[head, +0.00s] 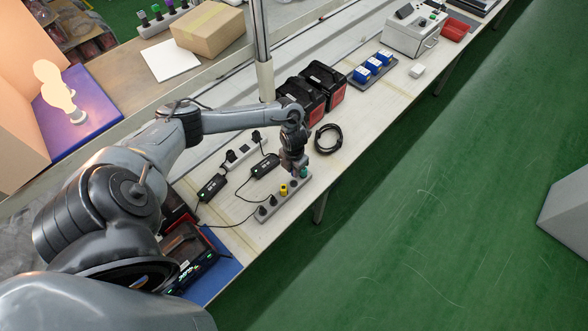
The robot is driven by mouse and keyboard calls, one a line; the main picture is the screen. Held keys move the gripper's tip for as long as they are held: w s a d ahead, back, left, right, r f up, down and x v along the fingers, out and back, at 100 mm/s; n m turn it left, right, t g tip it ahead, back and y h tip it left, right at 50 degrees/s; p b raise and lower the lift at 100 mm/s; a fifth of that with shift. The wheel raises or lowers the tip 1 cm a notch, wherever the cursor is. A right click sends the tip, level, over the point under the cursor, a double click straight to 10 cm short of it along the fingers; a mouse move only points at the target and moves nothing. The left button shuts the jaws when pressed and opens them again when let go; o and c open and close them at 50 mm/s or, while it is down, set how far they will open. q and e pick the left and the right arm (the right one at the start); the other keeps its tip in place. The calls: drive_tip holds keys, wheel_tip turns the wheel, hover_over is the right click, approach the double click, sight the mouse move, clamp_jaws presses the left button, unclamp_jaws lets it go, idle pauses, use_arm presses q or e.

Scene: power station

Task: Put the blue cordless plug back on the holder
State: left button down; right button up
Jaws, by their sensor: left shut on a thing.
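My left gripper (294,162) points down over the far part of the grey holder strip (268,214). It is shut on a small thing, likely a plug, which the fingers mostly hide. I cannot make out its colour or whether it touches the holder. Black plugs (262,210), a yellow plug (284,190) and a green plug (304,172) stand in a row on the holder. The green one is just right of the gripper. No blue cordless plug shows clearly on this holder. My right gripper is not in view.
Black adapters (265,165) with cables and a grey-white power strip (243,153) lie left of the holder. A coiled black cable (328,139) and black-red cases (324,82) lie behind. Blue units (374,65) stand on a farther rack. The table's front edge is close on the right.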

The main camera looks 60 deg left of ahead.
use_arm(q)
drive_tip(key=shift+w+a+f, duration=0.1)
drive_tip(key=shift+a+f, duration=0.05)
drive_tip(key=shift+f+b, duration=0.5)
drive_tip(key=shift+f, duration=0.4)
drive_tip(key=shift+f+b, duration=2.25)
drive_tip(key=shift+f, duration=0.15)
drive_tip(key=c, duration=0.9)
unclamp_jaws()
drive_tip(key=shift+c, duration=0.2)
